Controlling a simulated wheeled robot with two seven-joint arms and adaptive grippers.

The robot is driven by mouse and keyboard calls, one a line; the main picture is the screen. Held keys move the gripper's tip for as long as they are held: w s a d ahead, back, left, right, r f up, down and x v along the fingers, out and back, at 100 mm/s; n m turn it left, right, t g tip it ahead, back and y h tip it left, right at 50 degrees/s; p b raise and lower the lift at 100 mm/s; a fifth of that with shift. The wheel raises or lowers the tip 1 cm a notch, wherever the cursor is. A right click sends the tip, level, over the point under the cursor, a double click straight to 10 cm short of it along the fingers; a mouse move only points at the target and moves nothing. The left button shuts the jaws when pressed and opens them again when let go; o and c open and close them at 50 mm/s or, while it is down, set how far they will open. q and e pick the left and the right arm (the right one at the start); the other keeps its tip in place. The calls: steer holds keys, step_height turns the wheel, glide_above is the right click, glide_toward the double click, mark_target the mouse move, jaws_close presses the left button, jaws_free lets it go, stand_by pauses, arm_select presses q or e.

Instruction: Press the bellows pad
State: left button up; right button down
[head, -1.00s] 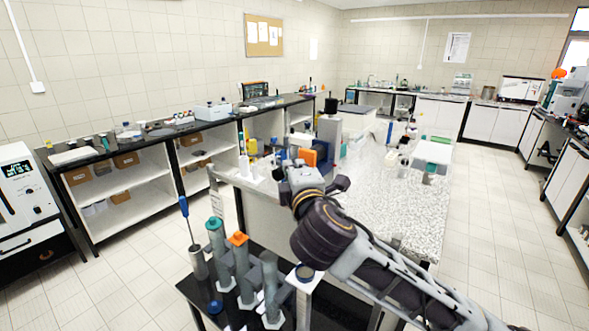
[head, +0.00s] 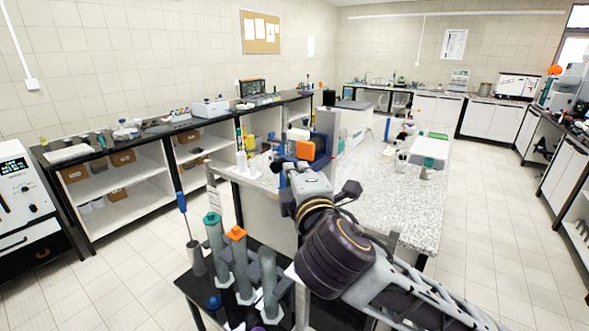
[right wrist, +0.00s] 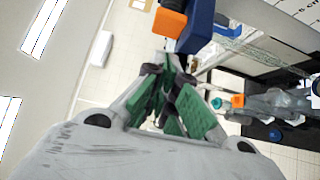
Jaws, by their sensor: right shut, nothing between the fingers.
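I cannot tell for certain which thing is the bellows pad. An orange block (head: 305,150) sits against a dark blue part (head: 322,148) at the near left end of the speckled bench. In the right wrist view the orange block (right wrist: 170,22) and the blue part (right wrist: 197,28) show just beyond the fingertips. My right gripper (head: 279,166) is shut and empty, close to the left of these parts and partly hidden by its own wrist. Its green-padded fingers (right wrist: 168,68) show in the right wrist view; contact cannot be told. My left gripper is not in view.
A low dark stand with capped cylinders, one teal-topped (head: 214,232) and one orange-topped (head: 237,247), stands below my right arm. A grey column (head: 329,128) rises behind the orange block. The speckled bench top (head: 400,205) is largely clear towards the front right.

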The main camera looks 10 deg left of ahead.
steer(key=shift+b+v, duration=0.4)
steer(key=shift+v, duration=1.7)
